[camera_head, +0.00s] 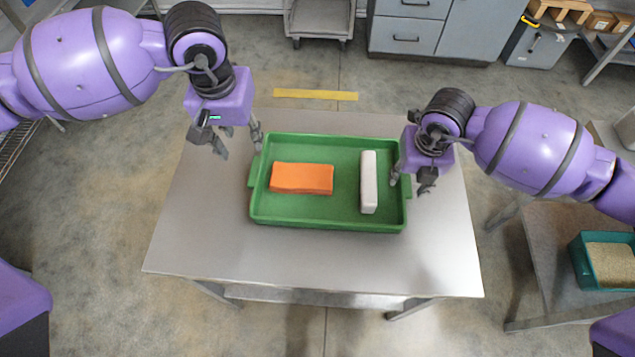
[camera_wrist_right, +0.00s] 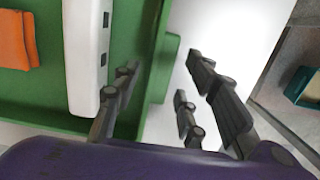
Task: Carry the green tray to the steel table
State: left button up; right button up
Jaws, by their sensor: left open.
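The green tray (camera_head: 330,224) lies flat on the steel table (camera_head: 310,262). An orange block (camera_head: 302,178) and a white block (camera_head: 368,182) lie in it. My left gripper (camera_head: 240,150) is open at the tray's left end, one finger near the left rim and one outside it. My right gripper (camera_head: 411,183) is open at the right end. In the right wrist view its fingers (camera_wrist_right: 158,98) stand apart on either side of the tray's right wall and handle (camera_wrist_right: 164,68), with a gap on the outer side. The white block (camera_wrist_right: 88,50) lies close to the inner finger.
The steel table top is bare in front of the tray. A second table (camera_head: 565,275) with a teal bin of grain (camera_head: 580,262) stands at the right. Grey cabinets (camera_head: 410,40) and a cart (camera_head: 320,18) stand at the back. A yellow strip (camera_head: 315,95) marks the floor.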

notch_tip(320, 180, up, 11)
jog(key=s, duration=0.1)
jog(key=shift+s+r, duration=0.15)
jog(key=shift+r, duration=0.05)
jog(key=shift+f, duration=0.1)
dwell(0.4)
